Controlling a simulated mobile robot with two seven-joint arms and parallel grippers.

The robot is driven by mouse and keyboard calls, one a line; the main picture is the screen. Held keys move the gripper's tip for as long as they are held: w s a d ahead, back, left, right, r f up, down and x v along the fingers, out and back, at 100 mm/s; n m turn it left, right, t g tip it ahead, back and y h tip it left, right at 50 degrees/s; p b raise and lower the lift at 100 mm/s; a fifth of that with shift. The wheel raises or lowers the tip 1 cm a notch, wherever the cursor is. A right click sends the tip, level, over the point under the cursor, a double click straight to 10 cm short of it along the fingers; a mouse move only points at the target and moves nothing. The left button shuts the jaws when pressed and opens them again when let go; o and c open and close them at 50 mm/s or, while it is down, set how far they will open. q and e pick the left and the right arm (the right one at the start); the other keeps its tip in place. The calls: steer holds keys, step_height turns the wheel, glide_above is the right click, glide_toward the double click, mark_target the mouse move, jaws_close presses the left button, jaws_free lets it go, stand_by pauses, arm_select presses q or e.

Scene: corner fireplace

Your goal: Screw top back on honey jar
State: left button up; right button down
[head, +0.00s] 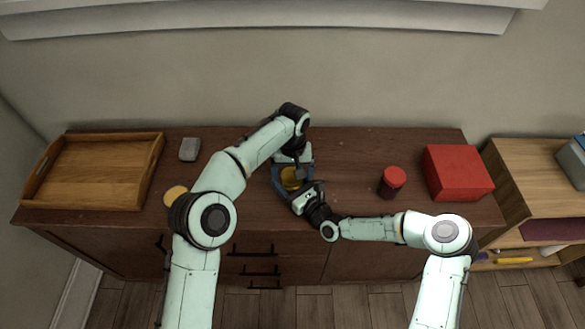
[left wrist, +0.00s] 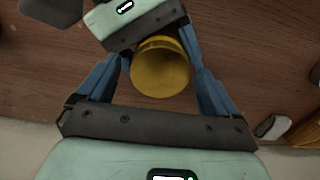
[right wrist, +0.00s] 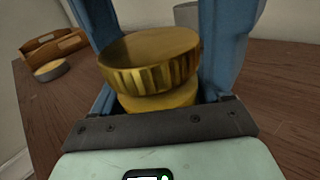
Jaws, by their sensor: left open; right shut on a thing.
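The honey jar (right wrist: 160,99) is golden yellow and stands on the brown cabinet top, its lower part hidden by my right gripper. A ridged yellow top (right wrist: 150,66) sits over its mouth, slightly offset in the right wrist view; whether it is threaded cannot be told. In the head view top and jar make one yellow patch (head: 291,178) between my grippers. My right gripper (head: 297,186) is shut on the jar from the front right. My left gripper (left wrist: 160,85) is open above, its blue fingers either side of the yellow top (left wrist: 160,72), with gaps visible.
A wooden tray (head: 95,173) lies at the left of the cabinet top (head: 350,150). A grey block (head: 190,149) and a round yellow-topped item (head: 175,195) are beside it. A red-lidded jar (head: 392,181) and a red box (head: 457,172) stand right. The wall is behind.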

arm_select(q)
steer(key=c, duration=1.1)
steer(key=shift+o, duration=0.2)
steer(key=m, duration=0.5)
steer(key=o, duration=1.2)
steer(key=shift+c, duration=0.2)
steer(key=shift+r, duration=0.1)
steer(key=shift+r, duration=2.2)
steer(key=shift+c, duration=0.5)
